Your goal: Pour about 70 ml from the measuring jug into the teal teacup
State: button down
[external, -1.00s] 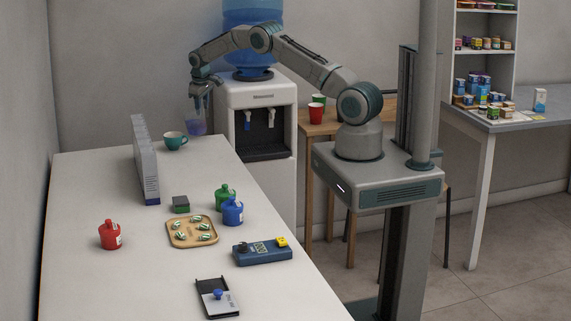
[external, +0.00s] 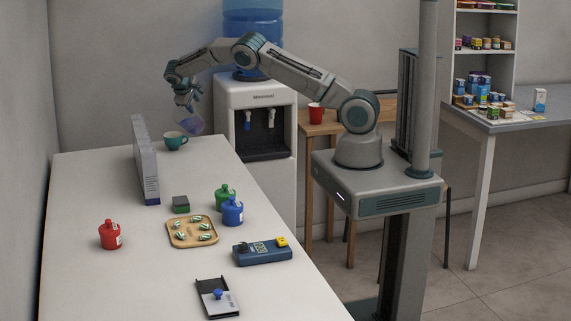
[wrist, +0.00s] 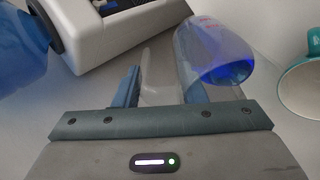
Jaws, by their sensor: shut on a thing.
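The teal teacup (external: 175,141) stands upright on the far end of the white counter. In the wrist view its rim and pale inside (wrist: 303,88) show at the right edge. My gripper (external: 184,104) is shut on the measuring jug (external: 192,123), a clear vessel with blue-violet liquid. The jug is tilted above and just right of the teacup, its lower end toward the cup. In the wrist view the jug (wrist: 205,45) lies at an angle, with blue liquid gathered at one end. No stream of liquid is visible.
The water dispenser (external: 262,98) stands right behind the jug. A row of upright grey-white boxes (external: 148,170) stands left of the teacup. Red, green and blue bottles, a wooden tray (external: 178,241) and a blue device (external: 262,254) sit nearer on the counter (external: 95,280).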

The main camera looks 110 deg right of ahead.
jog(key=shift+w+a+r+g+h+b, duration=0.3)
jog(key=shift+w+g+h+b, duration=0.1)
jog(key=shift+g+b, duration=0.1)
jog(key=shift+w+a+r+g+h, duration=0.1)
jog(key=shift+r+g+h, duration=0.2)
jog(key=shift+r+h, duration=0.15)
jog(key=shift+w+a+r+g+h+b, duration=0.2)
jog(key=shift+a+r+g+h+b, duration=0.05)
jog(key=shift+r+g+b, duration=0.25)
jog(key=shift+w+a, duration=0.2)
jog(key=shift+w+a+r+g+h+b, duration=0.4)
jog(key=shift+w+r+g+h+b, duration=0.1)
jog(key=shift+h+b, duration=0.15)
dwell(1.6)
